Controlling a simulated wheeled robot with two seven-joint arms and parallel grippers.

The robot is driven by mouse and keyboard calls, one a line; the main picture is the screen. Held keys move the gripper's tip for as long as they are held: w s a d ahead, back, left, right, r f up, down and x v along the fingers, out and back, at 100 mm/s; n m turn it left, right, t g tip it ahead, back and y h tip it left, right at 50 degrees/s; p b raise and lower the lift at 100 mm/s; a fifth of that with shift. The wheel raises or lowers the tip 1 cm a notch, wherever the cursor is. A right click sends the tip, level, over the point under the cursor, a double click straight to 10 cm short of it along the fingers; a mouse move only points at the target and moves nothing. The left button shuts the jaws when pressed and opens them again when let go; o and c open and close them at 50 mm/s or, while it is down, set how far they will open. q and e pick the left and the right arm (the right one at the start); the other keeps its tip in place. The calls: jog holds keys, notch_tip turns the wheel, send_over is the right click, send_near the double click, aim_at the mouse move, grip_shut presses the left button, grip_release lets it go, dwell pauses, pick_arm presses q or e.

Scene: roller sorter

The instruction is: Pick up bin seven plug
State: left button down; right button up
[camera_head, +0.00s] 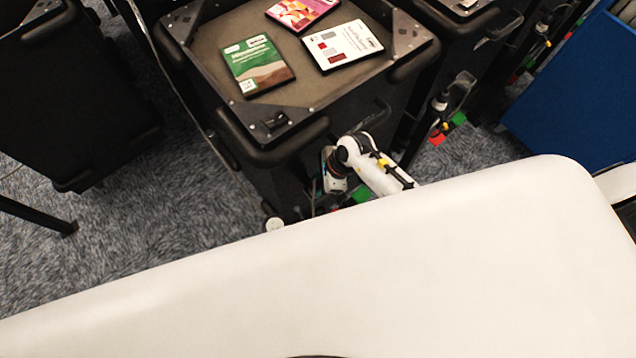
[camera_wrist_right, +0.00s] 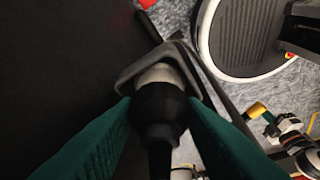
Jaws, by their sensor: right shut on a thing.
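The plug (camera_wrist_right: 158,104) shows in the right wrist view as a black rounded body with a pale metallic collar and a thick black cable running down the picture. Its collar end sits within a dark grey angular holder (camera_wrist_right: 132,74); I cannot tell how firmly it is seated. My right gripper (camera_wrist_right: 160,112) has its two green fingers shut on the plug's black body, one on each side. In the head view my white right arm reaches down beside the bin (camera_head: 262,155), and the plug is hidden there. No bin number is readable. My left gripper is not in view.
The bin's top holds a green case (camera_head: 257,66), a white case (camera_head: 341,45) and a pink case (camera_head: 300,12). Other dark bins stand left and right. A blue panel (camera_head: 585,90) is at right. Grey carpet (camera_head: 150,190) lies open at left.

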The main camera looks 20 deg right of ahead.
aim_at(315, 186)
jog(key=shift+r, duration=0.45)
jog(key=shift+s+d+r+b, duration=0.1)
jog(key=shift+s+r+b, duration=0.1)
jog(key=shift+r, duration=0.4)
jog(key=shift+s+d+r+b, duration=0.1)
jog(key=shift+s+r+b, duration=0.05)
jog(key=shift+r, duration=0.45)
jog(key=s+d+b, duration=0.1)
jog(key=s+d, duration=0.2)
jog(key=s, duration=0.5)
jog(key=s+d+b, duration=0.1)
jog(key=s+d, duration=0.1)
jog(key=s, duration=0.6)
jog(key=shift+s+d+b, duration=0.15)
jog(key=shift+d+b, duration=0.2)
jog(key=shift+d, duration=0.05)
jog(key=shift+w+a+r, duration=0.1)
jog(key=shift+w+r, duration=0.05)
jog(key=shift+w, duration=0.05)
jog(key=shift+w+a+r, duration=0.2)
jog(key=shift+w, duration=0.3)
